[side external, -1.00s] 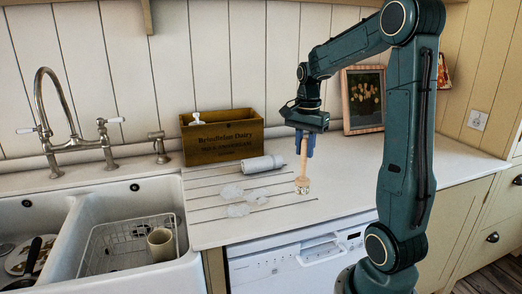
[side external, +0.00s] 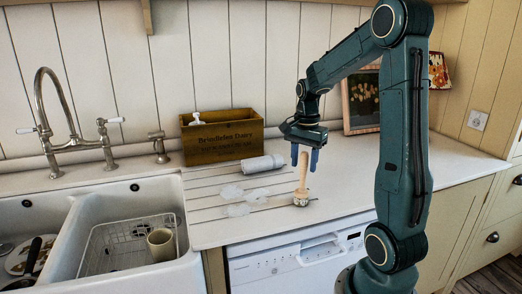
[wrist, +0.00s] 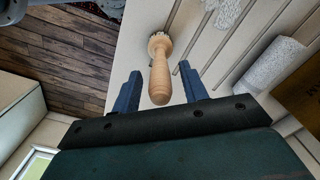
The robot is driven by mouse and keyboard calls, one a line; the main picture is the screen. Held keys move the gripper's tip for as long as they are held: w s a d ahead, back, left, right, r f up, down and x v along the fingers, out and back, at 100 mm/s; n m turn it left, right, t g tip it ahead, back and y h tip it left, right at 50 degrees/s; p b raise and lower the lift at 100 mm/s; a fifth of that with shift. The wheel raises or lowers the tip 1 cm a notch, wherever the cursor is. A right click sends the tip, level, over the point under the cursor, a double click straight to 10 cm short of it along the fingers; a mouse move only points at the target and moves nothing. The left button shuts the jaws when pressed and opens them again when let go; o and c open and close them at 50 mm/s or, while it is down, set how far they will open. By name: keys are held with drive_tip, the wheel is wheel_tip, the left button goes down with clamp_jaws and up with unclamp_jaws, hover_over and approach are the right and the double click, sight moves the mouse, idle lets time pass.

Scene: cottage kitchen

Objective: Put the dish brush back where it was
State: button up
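The dish brush (side external: 302,182) stands upright on the white counter, its bristle head down and its wooden handle pointing up. It touches nothing but the counter as far as I can see. My gripper (side external: 304,158) is open above it, with the blue fingers on either side of the handle's top. In the wrist view the brush handle (wrist: 161,75) points toward the gap between my open fingers (wrist: 160,88), and neither finger touches it.
A wooden crate (side external: 222,140) stands behind. The double sink (side external: 75,245) is at left.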

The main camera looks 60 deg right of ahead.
drive_tip(key=shift+r, duration=0.1)
wheel_tip(320, 180, up, 12)
drive_tip(key=shift+r, duration=0.1)
idle(0.9)
idle(0.4)
drive_tip(key=s+a+f+n+t, duration=0.2)
drive_tip(key=s+a+n, duration=0.1)
drive_tip(key=a+n, duration=0.7)
drive_tip(key=s+a+f+n+t, duration=0.2)
drive_tip(key=a+n, duration=0.7)
drive_tip(key=a, duration=0.5)
drive_tip(key=shift+s+a+n+t, duration=0.4)
drive_tip(key=shift+s+t, duration=0.4)
drive_tip(key=shift+s, duration=0.4)
